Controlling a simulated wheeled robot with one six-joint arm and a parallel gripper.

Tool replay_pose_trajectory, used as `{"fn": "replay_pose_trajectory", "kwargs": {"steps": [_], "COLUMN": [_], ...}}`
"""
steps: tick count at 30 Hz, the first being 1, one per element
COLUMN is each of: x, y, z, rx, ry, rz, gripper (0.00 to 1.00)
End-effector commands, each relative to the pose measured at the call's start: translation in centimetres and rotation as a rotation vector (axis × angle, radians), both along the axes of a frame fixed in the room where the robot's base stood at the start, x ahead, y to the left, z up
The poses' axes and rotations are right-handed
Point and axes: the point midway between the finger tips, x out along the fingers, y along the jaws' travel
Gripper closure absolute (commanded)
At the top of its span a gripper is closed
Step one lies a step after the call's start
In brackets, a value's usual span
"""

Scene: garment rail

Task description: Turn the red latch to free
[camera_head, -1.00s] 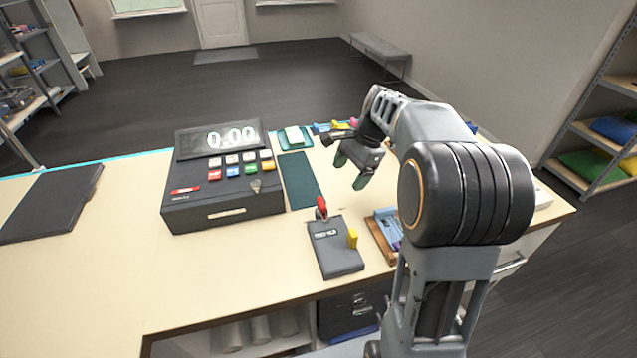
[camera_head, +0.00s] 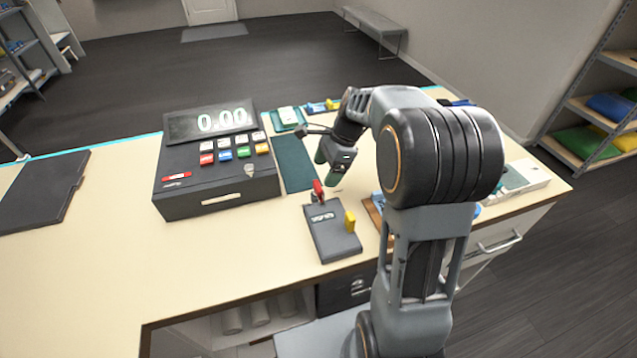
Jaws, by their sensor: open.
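The red latch (camera_head: 318,189) stands upright at the back end of a dark grey box (camera_head: 333,238) on the counter. The box also carries a yellow tab (camera_head: 350,221) on its right side. My gripper (camera_head: 328,176) is open and points down, just behind and slightly right of the red latch. Its greenish fingers look empty. In this view I cannot tell how wide the gap between fingers and latch is, or whether they touch.
A cash register (camera_head: 213,172) showing 0.00 stands left of the box. A dark green mat (camera_head: 295,163) lies between them at the back. A wooden tray (camera_head: 375,209) is partly hidden by my arm. The counter (camera_head: 240,260) is clear in front of the register.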

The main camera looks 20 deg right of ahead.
Motion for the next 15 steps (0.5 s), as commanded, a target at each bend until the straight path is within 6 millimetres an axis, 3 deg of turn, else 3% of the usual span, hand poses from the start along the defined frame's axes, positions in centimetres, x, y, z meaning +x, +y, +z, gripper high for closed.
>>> {"fn": "replay_pose_trajectory", "kwargs": {"steps": [6, 15], "x": [0.0, 0.0], "y": [1.3, 2.1], "z": [-3.1, -4.9], "rx": [0.001, 0.001], "ry": [0.002, 0.000], "rz": [0.003, 0.002], "gripper": [0.21, 0.21]}}
